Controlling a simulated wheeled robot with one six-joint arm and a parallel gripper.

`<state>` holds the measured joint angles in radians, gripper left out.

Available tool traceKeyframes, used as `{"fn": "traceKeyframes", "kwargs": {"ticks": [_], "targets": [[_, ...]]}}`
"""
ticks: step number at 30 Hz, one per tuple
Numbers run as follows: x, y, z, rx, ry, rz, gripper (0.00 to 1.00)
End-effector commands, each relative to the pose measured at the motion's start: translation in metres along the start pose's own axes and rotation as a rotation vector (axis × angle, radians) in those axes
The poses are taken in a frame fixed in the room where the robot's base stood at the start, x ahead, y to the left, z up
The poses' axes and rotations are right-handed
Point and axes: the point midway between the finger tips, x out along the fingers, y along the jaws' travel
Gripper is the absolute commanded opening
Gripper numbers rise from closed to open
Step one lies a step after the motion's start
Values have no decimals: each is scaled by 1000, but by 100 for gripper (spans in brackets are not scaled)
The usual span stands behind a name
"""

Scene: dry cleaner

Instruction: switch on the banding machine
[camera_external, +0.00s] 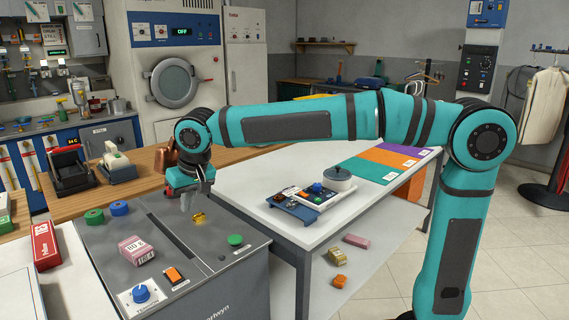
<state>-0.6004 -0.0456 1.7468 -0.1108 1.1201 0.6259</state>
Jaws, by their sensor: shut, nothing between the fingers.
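A grey machine (232,293), seemingly the banding machine, stands at the lower left with a long dark slot in its top. On its top are an orange rocker switch (173,275) in a dark frame, a blue knob (141,293) on a white plate and a green button (235,240). The switch's position is too small to tell. My gripper (190,209) is shut and empty, pointing down over the far part of the machine's top, beyond the switch. I cannot tell how high above the surface it is. A small yellow piece (199,217) is beside the fingertips.
A pink-labelled box (136,250), a green roll (94,216) and a blue roll (119,208) lie on the machine's top. A red box (45,245) is at the left. A white table (300,228) with a small scale-like device stands to the right.

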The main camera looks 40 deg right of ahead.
Motion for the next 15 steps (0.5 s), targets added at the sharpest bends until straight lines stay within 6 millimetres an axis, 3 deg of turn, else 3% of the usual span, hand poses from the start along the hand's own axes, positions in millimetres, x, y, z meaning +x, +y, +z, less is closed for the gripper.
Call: {"fn": "traceKeyframes", "kwargs": {"ticks": [1,6,15], "targets": [[8,-14,1,-4,-26,15,0],[25,-43,6,-5,-90,62,0],[35,-62,10,-3,-131,97,0]]}}
